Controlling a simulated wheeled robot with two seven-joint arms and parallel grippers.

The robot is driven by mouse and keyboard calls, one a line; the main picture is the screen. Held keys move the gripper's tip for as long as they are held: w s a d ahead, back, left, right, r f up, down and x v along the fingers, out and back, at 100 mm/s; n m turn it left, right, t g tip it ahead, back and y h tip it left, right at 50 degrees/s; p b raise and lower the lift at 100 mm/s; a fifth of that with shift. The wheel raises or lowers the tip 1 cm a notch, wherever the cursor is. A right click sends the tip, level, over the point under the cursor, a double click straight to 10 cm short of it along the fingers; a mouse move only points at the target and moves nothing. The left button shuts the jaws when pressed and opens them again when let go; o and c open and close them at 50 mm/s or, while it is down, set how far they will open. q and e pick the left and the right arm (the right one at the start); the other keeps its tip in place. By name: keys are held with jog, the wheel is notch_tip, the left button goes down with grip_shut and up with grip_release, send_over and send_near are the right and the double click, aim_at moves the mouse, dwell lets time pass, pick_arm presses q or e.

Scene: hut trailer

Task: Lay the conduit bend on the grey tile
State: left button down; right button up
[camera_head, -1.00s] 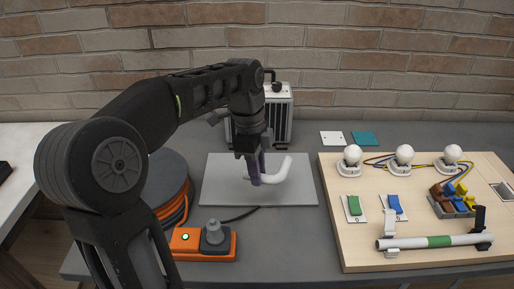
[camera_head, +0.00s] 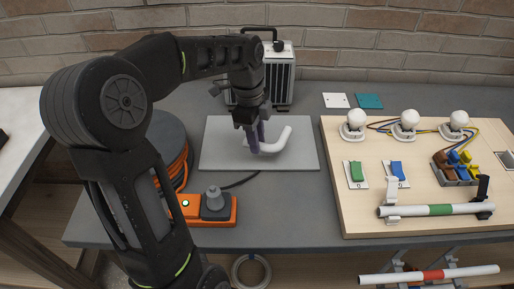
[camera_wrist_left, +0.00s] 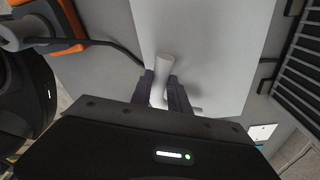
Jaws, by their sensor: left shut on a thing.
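The conduit bend (camera_head: 275,146) is a white curved tube. My left gripper (camera_head: 255,140), pointing down with purple fingers, is shut on one end of it; the other end curves away to the right. The bend is over the middle of the flat light-grey tile (camera_head: 220,155); I cannot tell whether it touches the surface. In the left wrist view the bend (camera_wrist_left: 161,72) sits between the two fingers (camera_wrist_left: 165,92), with the grey tile (camera_wrist_left: 215,45) behind it. My right gripper is not in view.
A heater-like grey box (camera_head: 278,75) stands just behind the tile. An orange switch box (camera_head: 222,215) and a cable reel (camera_head: 170,140) are at left. A wooden board (camera_head: 350,215) with bulbs and switches is at right. White and teal tiles (camera_head: 369,101) lie at the back.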

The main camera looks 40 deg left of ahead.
aim_at(257, 160)
pick_arm(q)
jog(key=shift+f, duration=0.25)
jog(key=shift+f, duration=1.9)
jog(key=shift+f, duration=0.1)
jog(key=shift+f, duration=0.15)
jog(key=c, duration=1.3)
grip_release()
jog(key=shift+o, duration=0.2)
jog(key=r, duration=0.4)
jog(key=a+r, duration=0.1)
jog(key=r, duration=0.7)
jog(key=shift+s+a+r, duration=0.2)
jog(key=shift+r, duration=0.05)
